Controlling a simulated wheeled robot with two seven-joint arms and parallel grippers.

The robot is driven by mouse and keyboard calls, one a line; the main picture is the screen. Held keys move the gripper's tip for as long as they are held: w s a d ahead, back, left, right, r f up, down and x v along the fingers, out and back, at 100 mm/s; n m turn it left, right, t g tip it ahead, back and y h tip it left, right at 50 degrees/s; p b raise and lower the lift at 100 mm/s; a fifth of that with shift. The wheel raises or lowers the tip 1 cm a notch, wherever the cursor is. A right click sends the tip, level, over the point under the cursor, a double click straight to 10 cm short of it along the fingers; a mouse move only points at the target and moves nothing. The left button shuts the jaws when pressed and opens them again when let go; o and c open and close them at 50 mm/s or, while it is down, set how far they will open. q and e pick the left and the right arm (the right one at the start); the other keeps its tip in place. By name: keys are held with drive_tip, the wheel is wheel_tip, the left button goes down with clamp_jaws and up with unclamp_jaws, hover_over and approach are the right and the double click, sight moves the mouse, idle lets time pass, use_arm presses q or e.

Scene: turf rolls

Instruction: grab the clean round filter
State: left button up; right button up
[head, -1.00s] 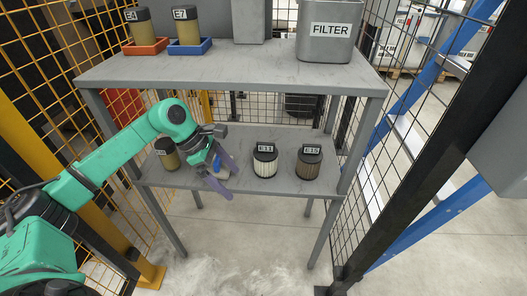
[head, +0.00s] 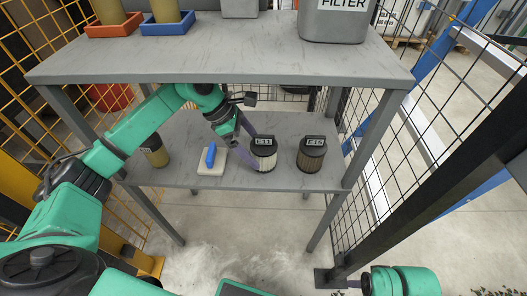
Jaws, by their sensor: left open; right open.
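The round filter labelled E11 (head: 264,155), with a black cap and whitish pleats, stands upright on the lower shelf. A second round filter labelled E15 (head: 311,157), with darker brown pleats, stands to its right. My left gripper (head: 250,149) is open, at the left side of the E11 filter, its purple fingers reaching toward it. One finger shows low beside the filter; whether either touches it I cannot tell.
A pale block with a blue handle (head: 211,158) lies left of the filters, and a tan canister (head: 155,152) stands farther left. The upper shelf (head: 215,62) overhangs and holds a grey FILTER bin (head: 336,24) and two trays. Mesh fencing flanks the rack.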

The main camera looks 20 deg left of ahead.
sight(265, 145)
use_arm(q)
drive_tip(key=d, duration=0.2)
drive_tip(key=w+d, duration=0.1)
drive_tip(key=shift+d, duration=0.4)
drive_tip(key=shift+d+f, duration=0.25)
drive_tip(key=shift+f, duration=0.3)
drive_tip(key=c, duration=1.2)
drive_tip(key=shift+r, duration=0.15)
